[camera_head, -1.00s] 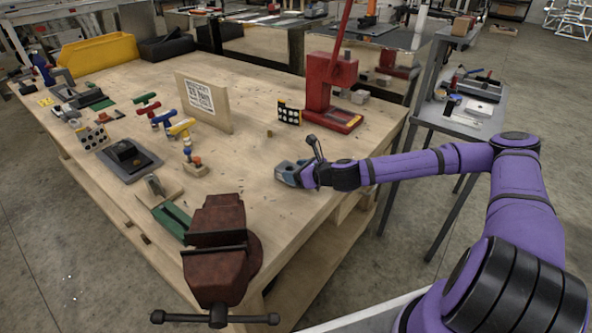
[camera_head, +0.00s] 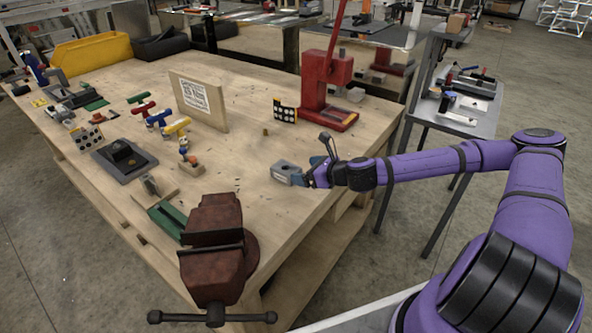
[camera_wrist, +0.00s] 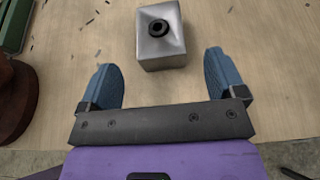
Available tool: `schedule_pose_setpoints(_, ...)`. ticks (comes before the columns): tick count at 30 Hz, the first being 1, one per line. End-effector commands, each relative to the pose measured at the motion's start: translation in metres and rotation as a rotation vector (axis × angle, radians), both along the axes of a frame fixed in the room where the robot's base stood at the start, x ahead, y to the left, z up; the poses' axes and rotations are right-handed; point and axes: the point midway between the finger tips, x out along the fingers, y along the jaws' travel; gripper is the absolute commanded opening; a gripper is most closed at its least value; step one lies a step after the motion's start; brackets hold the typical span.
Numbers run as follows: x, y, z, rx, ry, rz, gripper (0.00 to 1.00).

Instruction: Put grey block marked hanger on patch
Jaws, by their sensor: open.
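A grey metal block (camera_head: 285,173) stands on the wooden bench (camera_head: 240,240) near its right edge. In the wrist view the block (camera_wrist: 159,50) shows a round black hole in its top; I cannot read any marking on it. My gripper (camera_head: 302,174) is just to the block's right in the head view. In the wrist view my gripper (camera_wrist: 159,61) has its two blue fingers wide apart, with the block's near end about level with the fingertips and clear room on both sides. I cannot tell which surface is the patch; small green and yellow flat pieces lie at the bench's far left.
A red press (camera_head: 327,85) and a dotted board (camera_head: 285,110) stand behind the block. A red-brown vise (camera_head: 213,245) is at the front. An upright wooden board (camera_head: 198,100) and coloured T-handles are at middle left. The bench around the block is clear.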

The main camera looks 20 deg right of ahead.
Motion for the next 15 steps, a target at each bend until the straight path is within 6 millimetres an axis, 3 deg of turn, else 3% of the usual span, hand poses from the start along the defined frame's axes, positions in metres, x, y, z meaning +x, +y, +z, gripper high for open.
schedule_pose_setpoints(6,-0.030,-0.022,0.015,-0.001,-0.001,-0.001,0.89)
schedule_pose_setpoints(15,-0.046,-0.033,0.023,0.000,0.000,0.000,0.89)
